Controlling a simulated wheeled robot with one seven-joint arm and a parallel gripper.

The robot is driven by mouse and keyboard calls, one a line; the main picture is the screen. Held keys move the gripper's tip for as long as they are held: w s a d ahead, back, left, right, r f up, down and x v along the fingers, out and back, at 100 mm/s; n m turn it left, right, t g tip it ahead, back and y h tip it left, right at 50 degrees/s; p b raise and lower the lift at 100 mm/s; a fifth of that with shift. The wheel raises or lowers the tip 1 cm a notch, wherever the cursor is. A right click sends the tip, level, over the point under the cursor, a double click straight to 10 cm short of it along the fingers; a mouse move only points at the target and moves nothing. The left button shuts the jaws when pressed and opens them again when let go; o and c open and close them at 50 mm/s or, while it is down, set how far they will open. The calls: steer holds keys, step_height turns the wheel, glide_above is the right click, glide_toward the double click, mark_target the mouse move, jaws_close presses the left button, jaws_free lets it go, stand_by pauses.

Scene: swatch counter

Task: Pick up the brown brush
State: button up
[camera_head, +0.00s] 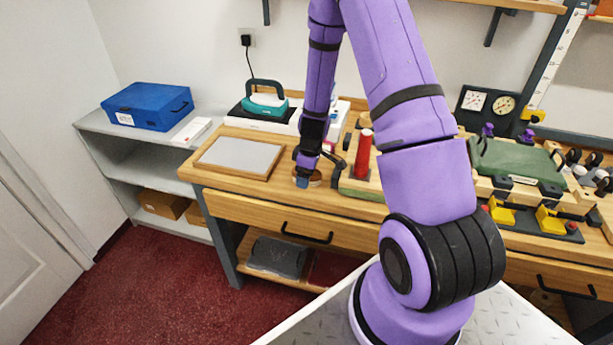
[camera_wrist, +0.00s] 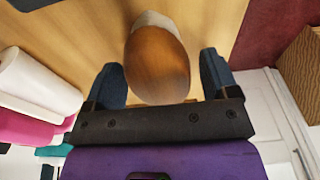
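The brown brush (camera_wrist: 158,65) lies on the wooden counter, its rounded brown wooden back toward the wrist camera and a pale edge at its far end. In the head view, a little of it (camera_head: 316,178) shows beside my gripper (camera_head: 303,180). In the wrist view my gripper (camera_wrist: 161,75) is open, with one dark blue finger on each side of the brush. There is a visible gap on both sides, so the fingers do not appear to touch it.
A grey wood-framed board (camera_head: 240,155) lies to the left on the counter. A red cylinder (camera_head: 363,154) stands close on the right. A teal iron (camera_head: 264,102) is behind. In the wrist view a white roll (camera_wrist: 38,82) is at the left.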

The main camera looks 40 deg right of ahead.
steer(key=c, duration=0.8)
step_height(320, 180, up, 10)
stand_by(0.4)
